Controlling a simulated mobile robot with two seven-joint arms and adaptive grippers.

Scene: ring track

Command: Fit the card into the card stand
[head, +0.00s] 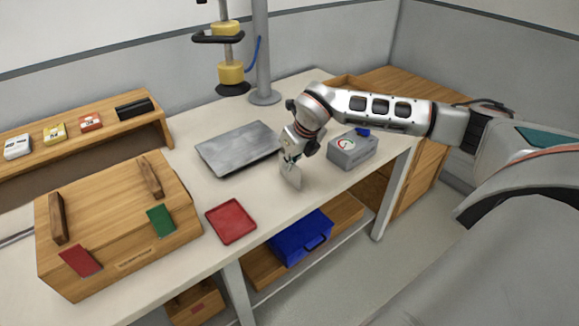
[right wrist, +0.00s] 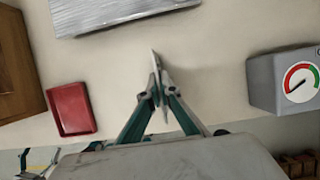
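My right gripper (head: 289,159) is shut on a thin pale card (head: 291,175), which hangs down from the fingertips near the table's front edge. In the right wrist view the two fingers of the gripper (right wrist: 159,92) meet, and the card (right wrist: 154,62) shows nearly edge-on between them. I cannot tell whether the card's lower edge touches the table. I cannot make out a card stand for certain in either view.
A grey slab (head: 238,149) lies behind the gripper. A red tray (head: 231,221) is left of it, a grey gauge box (head: 353,150) right. A large wooden box (head: 118,222) and a shelf (head: 83,144) stand at left. A pole (head: 262,60) rises behind.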

